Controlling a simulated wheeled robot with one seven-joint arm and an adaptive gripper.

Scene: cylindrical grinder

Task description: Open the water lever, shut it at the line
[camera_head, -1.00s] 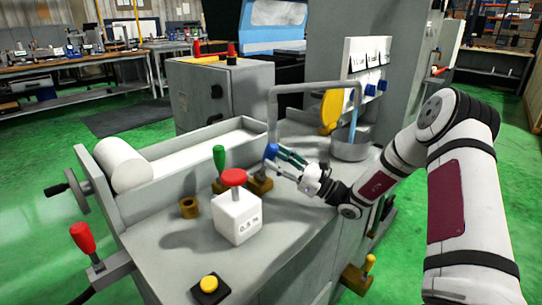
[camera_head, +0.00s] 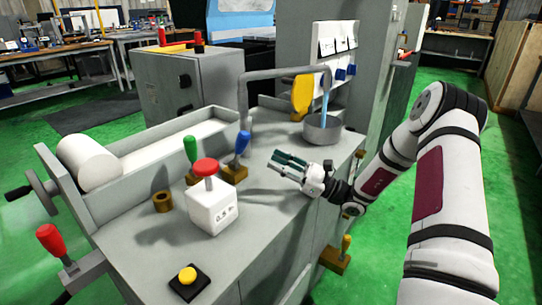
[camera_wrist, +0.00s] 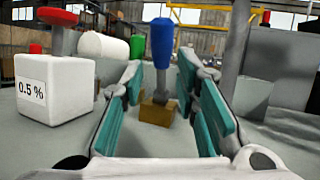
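The blue-handled lever (camera_head: 243,142) stands nearly upright on a brass base (camera_head: 235,173) on the machine top, just right of a green-handled lever (camera_head: 191,150). It also shows in the wrist view (camera_wrist: 162,45), straight ahead between my fingers. My gripper (camera_head: 285,160) is open and empty, right of the blue lever and apart from it; its teal finger pads are spread in the wrist view (camera_wrist: 163,110). A blue water stream (camera_head: 325,100) falls into a grey round pot (camera_head: 321,129) behind my gripper. The water level and any line in the pot cannot be made out.
A white box marked 0.5 % (camera_head: 212,209) with a red knob stands left of my gripper. A bent grey pipe (camera_head: 280,72) arches over the machine top. A brass ring (camera_head: 162,202), a yellow button (camera_head: 187,275) and a red-handled lever (camera_head: 51,240) are at the left front.

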